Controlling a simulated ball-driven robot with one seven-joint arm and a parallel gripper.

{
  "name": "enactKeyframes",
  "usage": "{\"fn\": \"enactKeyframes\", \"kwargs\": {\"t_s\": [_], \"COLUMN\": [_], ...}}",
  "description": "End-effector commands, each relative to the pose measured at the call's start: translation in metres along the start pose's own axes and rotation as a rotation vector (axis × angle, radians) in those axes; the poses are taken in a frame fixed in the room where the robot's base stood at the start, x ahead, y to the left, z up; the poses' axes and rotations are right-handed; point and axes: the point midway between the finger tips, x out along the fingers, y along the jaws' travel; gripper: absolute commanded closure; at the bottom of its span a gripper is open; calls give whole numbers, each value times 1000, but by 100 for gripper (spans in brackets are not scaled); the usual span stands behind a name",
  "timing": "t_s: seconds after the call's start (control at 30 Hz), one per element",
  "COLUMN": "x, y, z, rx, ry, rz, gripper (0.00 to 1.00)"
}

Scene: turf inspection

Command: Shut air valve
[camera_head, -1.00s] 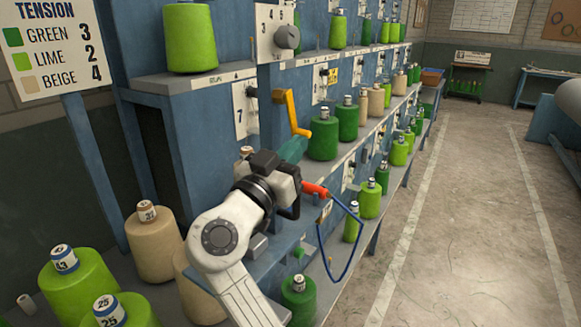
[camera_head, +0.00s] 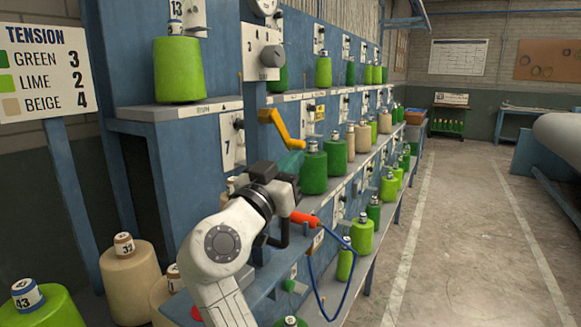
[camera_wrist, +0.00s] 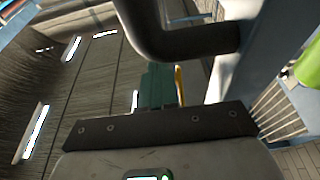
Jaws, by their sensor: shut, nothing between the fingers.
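A yellow cranked lever (camera_head: 283,127) sticks out from the blue machine frame in the head view. A red handle-like part (camera_head: 304,219) with a blue hose hangs lower, just right of my wrist. No readable label shows which of them is the air valve. My gripper (camera_head: 291,162) has teal fingers, shut and empty, just below the yellow lever's lower end; I cannot tell whether they touch. In the wrist view the teal fingers (camera_wrist: 157,85) stand in the middle, with a yellow strip of the lever (camera_wrist: 179,85) close on their right. A dark curved bar (camera_wrist: 185,42) crosses above.
Blue shelving (camera_head: 225,85) with green, lime and beige yarn cones runs away to the right. Beige cones (camera_head: 130,285) and a lime cone (camera_head: 42,308) stand at lower left. A tension sign (camera_head: 45,70) is at left. The floor aisle (camera_head: 460,240) at right is clear.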

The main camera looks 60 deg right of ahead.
Motion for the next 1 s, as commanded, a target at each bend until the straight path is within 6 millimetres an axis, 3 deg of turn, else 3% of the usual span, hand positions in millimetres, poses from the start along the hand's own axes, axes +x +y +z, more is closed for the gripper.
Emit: {"fn": "enactKeyframes", "kwargs": {"t_s": [0.37, 0.8, 1.0], "x": [-5, -81, -103], "y": [0, -1, 0], "z": [0, 2, 1], "rx": [1, 1, 0], "ry": [0, 0, 0], "rz": [-1, -3, -1], "gripper": [100, 100, 100]}}
